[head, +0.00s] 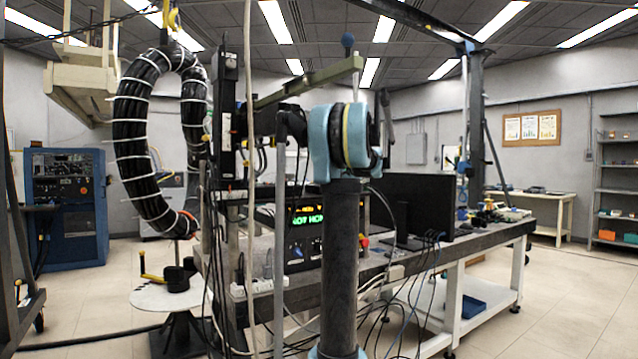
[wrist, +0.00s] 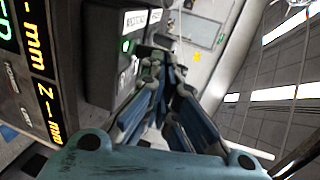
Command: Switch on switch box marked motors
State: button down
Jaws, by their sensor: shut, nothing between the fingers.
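In the wrist view a dark switch box (wrist: 103,55) carries a white label (wrist: 134,19), small and tilted, that seems to read MOTORS. A small green light or button (wrist: 126,46) glows on its face below the label. My gripper (wrist: 164,72) is shut and empty, with its blue fingers just right of and below the green spot. The fingers cover part of the box's lower face. I cannot tell whether they touch it. In the head view my own arm blocks the middle, and the gripper and switch box cannot be made out.
A readout panel with amber letters (wrist: 45,90) stands close at the left in the wrist view. In the head view a green-lit display unit (head: 307,218), a dark monitor (head: 432,205) and hanging cables crowd the workbench (head: 500,236). The floor at the right is clear.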

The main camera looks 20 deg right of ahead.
jog(key=shift+w+d, duration=0.1)
jog(key=shift+a, duration=0.25)
jog(key=shift+r, duration=0.1)
jog(key=shift+s+r, duration=0.15)
jog(key=shift+s, duration=0.15)
jog(key=r+v, duration=0.2)
jog(key=v, duration=1.1)
jog(key=shift+w+r, duration=0.2)
jog(key=shift+w, duration=0.15)
jog(key=shift+a, duration=0.1)
